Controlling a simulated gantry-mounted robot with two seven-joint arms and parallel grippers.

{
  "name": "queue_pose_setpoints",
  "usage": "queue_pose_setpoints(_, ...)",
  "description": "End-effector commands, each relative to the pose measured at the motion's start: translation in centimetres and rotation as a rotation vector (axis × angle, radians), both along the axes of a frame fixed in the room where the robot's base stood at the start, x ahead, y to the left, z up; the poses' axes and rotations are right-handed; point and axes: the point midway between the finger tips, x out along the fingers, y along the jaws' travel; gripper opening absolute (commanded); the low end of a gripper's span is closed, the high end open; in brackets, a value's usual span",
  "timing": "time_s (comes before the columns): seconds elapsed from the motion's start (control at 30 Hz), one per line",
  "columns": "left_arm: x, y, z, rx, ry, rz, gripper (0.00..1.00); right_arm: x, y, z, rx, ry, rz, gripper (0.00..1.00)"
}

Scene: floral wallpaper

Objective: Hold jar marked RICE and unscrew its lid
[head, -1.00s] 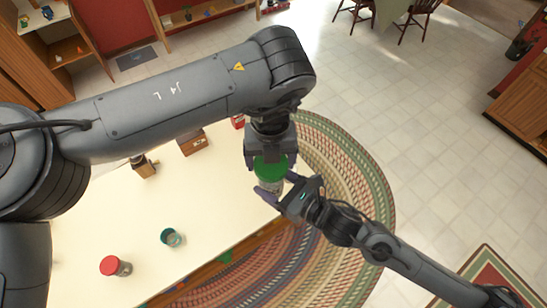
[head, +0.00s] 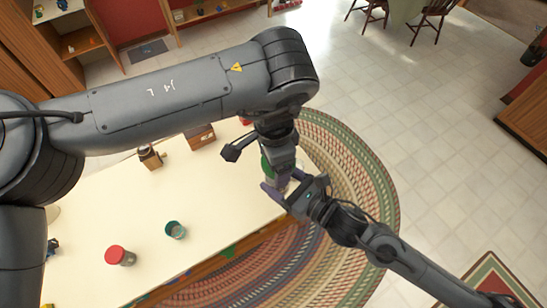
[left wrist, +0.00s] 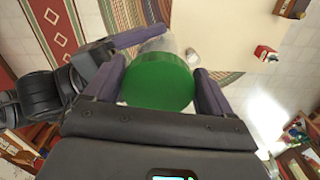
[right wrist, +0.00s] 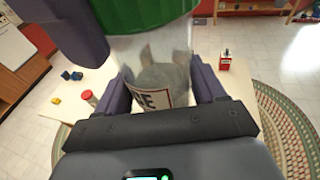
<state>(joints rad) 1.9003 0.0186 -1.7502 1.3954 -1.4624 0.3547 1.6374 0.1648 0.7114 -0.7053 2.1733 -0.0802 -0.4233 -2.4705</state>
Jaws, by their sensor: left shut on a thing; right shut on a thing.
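The clear jar (right wrist: 155,50) has a green lid (left wrist: 158,82) and a pale label (right wrist: 155,98) on which only the end of a word, like "CE", shows in the right wrist view. My left gripper (left wrist: 160,88) is shut on the lid from above, one finger on each side. My right gripper (right wrist: 162,92) is shut around the jar's glass body below the lid. In the head view the lid (head: 266,167) is mostly hidden behind my left gripper. The lid still sits at the jar's top. The jar is held in the air near the table's right end.
On the cream table (head: 130,205) stand a red-lidded jar (head: 118,255), a teal cup (head: 175,230), a brown box (head: 200,136) and a small brown-and-black object (head: 150,156). A red-and-white carton (right wrist: 225,60) stands beyond the jar. The table's middle is mostly clear.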

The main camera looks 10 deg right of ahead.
Motion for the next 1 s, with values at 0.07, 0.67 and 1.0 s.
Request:
queue_pose_setpoints(0.07, -0.05, -0.43, 0.12, -0.011, -0.002, -0.003, 0.47, -0.30, 0.36, -0.03, 0.000, 0.001, 0.011, 0.00)
queue_pose_setpoints(0.67, -0.04, -0.38, 0.15, -0.009, -0.002, -0.003, 0.47, -0.13, 0.18, 0.04, 0.001, -0.001, 0.005, 0.00)
queue_pose_setpoints(1.0, 0.02, -0.30, 0.96, -0.007, -0.004, -0.002, 0.47, -0.08, 0.12, 0.05, 0.000, -0.001, 0.003, 0.00)
